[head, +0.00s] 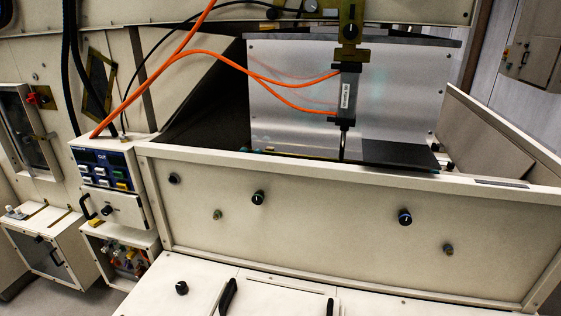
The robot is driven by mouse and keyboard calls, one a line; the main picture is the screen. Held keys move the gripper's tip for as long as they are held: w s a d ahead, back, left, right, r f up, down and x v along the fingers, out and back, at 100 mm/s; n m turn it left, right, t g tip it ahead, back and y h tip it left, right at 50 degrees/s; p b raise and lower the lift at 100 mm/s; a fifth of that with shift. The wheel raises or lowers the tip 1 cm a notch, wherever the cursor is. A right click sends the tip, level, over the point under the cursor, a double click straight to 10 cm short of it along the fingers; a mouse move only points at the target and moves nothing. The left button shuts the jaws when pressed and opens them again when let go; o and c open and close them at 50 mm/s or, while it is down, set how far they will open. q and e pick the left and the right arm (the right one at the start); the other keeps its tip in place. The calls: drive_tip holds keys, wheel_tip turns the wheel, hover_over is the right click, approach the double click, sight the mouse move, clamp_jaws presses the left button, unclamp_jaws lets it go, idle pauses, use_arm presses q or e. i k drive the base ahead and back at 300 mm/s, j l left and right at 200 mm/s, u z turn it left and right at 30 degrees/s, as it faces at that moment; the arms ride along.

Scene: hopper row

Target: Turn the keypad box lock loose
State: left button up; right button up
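The keypad box (120,208) is a cream box at the left, fixed beside the end of the long hopper panel. Its upper face carries a blue keypad (102,170) with white, yellow and green buttons. Below the keypad, a small round black knob (107,210), which looks like the lock, sits on the front, with a curved black handle (86,206) at its left edge. The front looks closed. Whether the knob is locked is too small to tell. Neither of my grippers is in view.
A long cream panel (330,225) with several knobs fills the middle and right. Orange hoses (150,80) run above the keypad box to a grey cylinder (348,95). An open-fronted box (120,250) with small coloured parts lies below it. A white cabinet (45,245) stands lower left.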

sight(106, 209)
drive_tip(key=u, duration=1.25)
drive_tip(key=j+z, duration=0.1)
drive_tip(key=z, duration=0.3)
drive_tip(key=i+j+z, duration=0.1)
drive_tip(key=z, duration=0.3)
drive_tip(key=i+j+z, duration=0.1)
drive_tip(key=j+z, duration=0.3)
drive_tip(key=j, duration=0.5)
drive_tip(key=j+z, duration=0.4)
drive_tip(key=j, duration=1.7)
